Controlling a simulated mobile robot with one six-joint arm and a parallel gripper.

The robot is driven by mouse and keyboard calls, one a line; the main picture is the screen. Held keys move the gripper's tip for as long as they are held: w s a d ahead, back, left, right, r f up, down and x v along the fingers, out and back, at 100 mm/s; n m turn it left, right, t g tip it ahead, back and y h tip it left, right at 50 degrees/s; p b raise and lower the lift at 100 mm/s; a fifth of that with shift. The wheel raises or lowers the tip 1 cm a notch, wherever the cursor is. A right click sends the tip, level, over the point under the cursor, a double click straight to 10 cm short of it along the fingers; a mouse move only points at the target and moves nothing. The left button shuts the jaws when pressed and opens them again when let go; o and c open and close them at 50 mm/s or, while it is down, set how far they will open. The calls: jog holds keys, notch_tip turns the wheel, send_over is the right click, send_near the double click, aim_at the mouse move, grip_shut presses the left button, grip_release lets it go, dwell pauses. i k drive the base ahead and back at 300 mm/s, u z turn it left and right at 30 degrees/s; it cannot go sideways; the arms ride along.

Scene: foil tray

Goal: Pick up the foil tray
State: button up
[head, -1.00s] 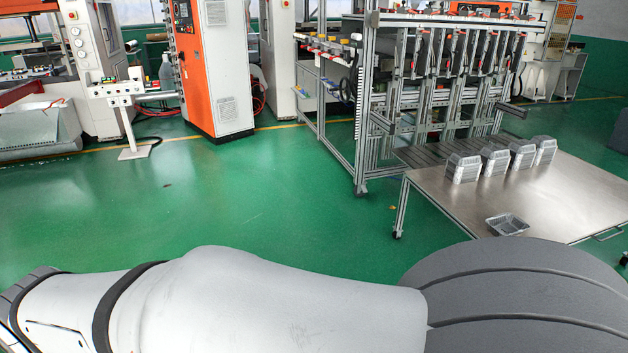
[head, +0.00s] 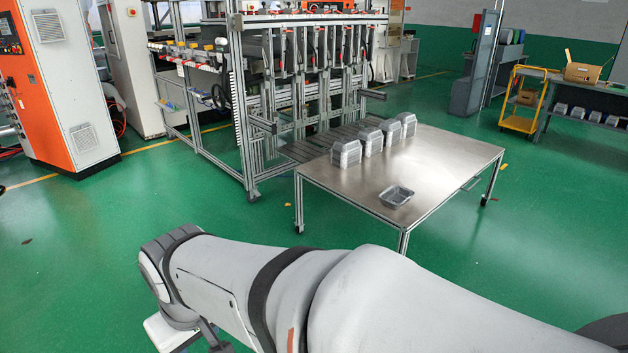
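A single foil tray (head: 397,196), silver and open at the top, sits upright near the front edge of a metal-topped table (head: 440,165) in the head view. Several stacks of foil trays (head: 347,154) stand in a row along the back left of the same table, apart from the single tray. My arm crosses the bottom of the view, in front of the table and well short of the tray. The fingers of my gripper do not show.
Green floor lies open in front and to the left of the table. A large aluminium-framed machine (head: 250,110) stands right behind the table. An orange and white cabinet (head: 75,80) is at the left. A yellow cart (head: 520,122) and a grey bench (head: 600,100) stand at the far right.

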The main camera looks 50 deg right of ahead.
aim_at(395, 196)
jog(key=z, duration=2.15)
jog(key=k, duration=1.35)
jog(key=u, duration=0.5)
jog(key=i, duration=1.5)
jog(key=u, duration=0.65)
jog(key=i, duration=1.75)
jog(key=z, duration=0.65)
jog(key=i, duration=1.35)
jog(key=z, duration=1.2)
jog(key=i, duration=0.55)
jog(key=z, duration=0.4)
